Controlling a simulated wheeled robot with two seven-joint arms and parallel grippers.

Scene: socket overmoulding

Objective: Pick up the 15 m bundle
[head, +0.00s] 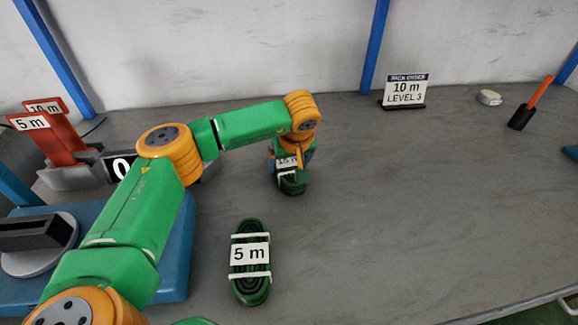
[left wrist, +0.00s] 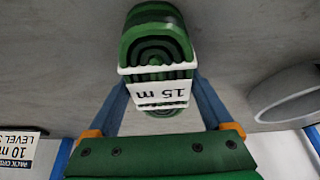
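The 15 m bundle (left wrist: 160,70) is a green coil with white bands and a white "15 m" label. In the left wrist view it fills the gap between the two blue fingers of my left gripper (left wrist: 161,88), which lie against its sides. In the head view my left gripper (head: 290,160) points down at the bundle (head: 292,186), and the gripper hides much of it. I cannot tell whether the bundle is clear of the table. My right gripper is not in view.
A 5 m bundle (head: 250,279) lies flat nearer the front. A blue-based device (head: 174,270) and red "5 m" and "10 m" signs (head: 62,135) are at left. A "10 m LEVEL 3" sign (head: 405,92) and an orange-handled tool (head: 538,94) stand behind. The table's right middle is clear.

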